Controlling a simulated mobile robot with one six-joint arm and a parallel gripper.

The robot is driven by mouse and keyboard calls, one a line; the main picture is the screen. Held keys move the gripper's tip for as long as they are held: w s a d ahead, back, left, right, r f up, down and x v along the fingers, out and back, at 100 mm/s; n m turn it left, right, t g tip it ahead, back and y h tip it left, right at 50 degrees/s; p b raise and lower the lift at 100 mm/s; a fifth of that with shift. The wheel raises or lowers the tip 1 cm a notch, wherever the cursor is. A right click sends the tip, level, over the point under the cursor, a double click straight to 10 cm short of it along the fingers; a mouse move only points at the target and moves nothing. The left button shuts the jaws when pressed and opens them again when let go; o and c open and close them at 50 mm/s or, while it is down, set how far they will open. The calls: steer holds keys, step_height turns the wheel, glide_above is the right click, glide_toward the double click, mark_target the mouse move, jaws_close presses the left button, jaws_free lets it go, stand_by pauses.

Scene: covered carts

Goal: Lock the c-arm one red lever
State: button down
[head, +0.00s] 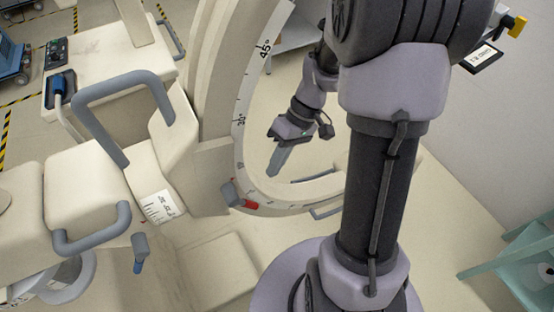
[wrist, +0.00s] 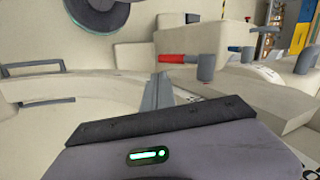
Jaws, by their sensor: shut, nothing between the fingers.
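My gripper (head: 274,173) is shut and empty, fingers pointing down, inside the curve of the arc, above and to the right of the lever in the head view. In the wrist view my fingertips (wrist: 158,78) are below and slightly left of the lever, apart from it.
A blue lever (head: 139,264) hangs at the lower left. Grey handles (head: 122,85) stick out from the cream cart body. A teal chair (head: 525,262) stands at the right by the wall. Pale floor lies open inside and beyond the arc.

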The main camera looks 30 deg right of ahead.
steer(key=a+r+b+x, duration=0.1)
steer(key=b+x, duration=0.1)
steer(key=x, duration=0.6)
steer(key=shift+s+a, duration=0.2)
steer(key=shift+a, duration=0.05)
